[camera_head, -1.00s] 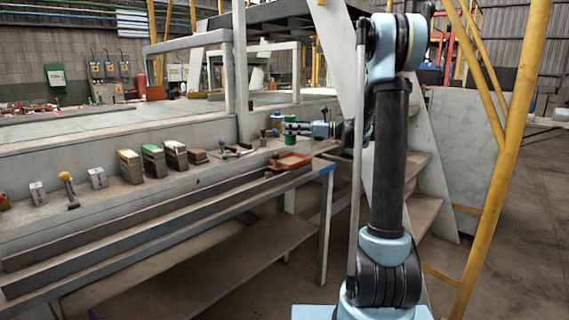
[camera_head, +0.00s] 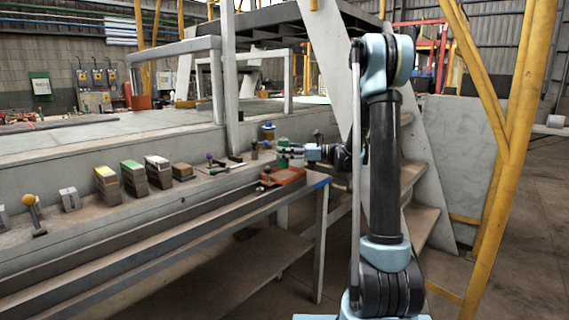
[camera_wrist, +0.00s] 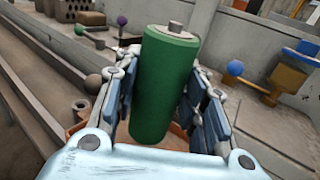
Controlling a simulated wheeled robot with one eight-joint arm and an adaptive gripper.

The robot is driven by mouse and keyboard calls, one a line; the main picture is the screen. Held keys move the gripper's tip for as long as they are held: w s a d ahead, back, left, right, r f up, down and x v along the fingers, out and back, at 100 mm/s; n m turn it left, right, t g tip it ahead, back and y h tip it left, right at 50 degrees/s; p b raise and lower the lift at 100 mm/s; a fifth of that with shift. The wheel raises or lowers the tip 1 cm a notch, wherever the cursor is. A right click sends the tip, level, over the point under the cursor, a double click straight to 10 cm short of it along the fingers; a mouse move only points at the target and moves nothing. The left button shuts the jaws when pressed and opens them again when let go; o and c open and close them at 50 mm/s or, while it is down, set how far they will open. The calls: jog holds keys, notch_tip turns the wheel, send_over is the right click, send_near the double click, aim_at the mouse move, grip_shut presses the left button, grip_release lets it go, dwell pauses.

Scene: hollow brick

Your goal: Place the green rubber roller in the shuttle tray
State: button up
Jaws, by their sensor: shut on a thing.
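The green rubber roller (camera_wrist: 164,85) is upright between the fingers of my gripper (camera_wrist: 165,105) in the wrist view, with a metal stub on its top. In the head view the roller (camera_head: 283,147) shows small at the tip of my gripper (camera_head: 290,152). The gripper is shut on it. The orange-red shuttle tray (camera_head: 283,178) lies at the right end of the bench, just below the gripper. In the wrist view only orange edges of the tray (camera_wrist: 75,132) show under the roller and fingers. Whether the roller touches the tray cannot be told.
Several coloured blocks (camera_head: 132,173) stand along the bench to the left. Small knobbed tools (camera_head: 225,163) lie left of the tray. A blue-and-yellow object (camera_head: 268,132) stands behind the roller. Steps (camera_head: 425,190) and a yellow post (camera_head: 505,160) stand to the right.

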aim_at(284, 160)
jog(key=shift+f, duration=1.85)
jog(key=shift+f, duration=0.1)
jog(key=o, duration=1.4)
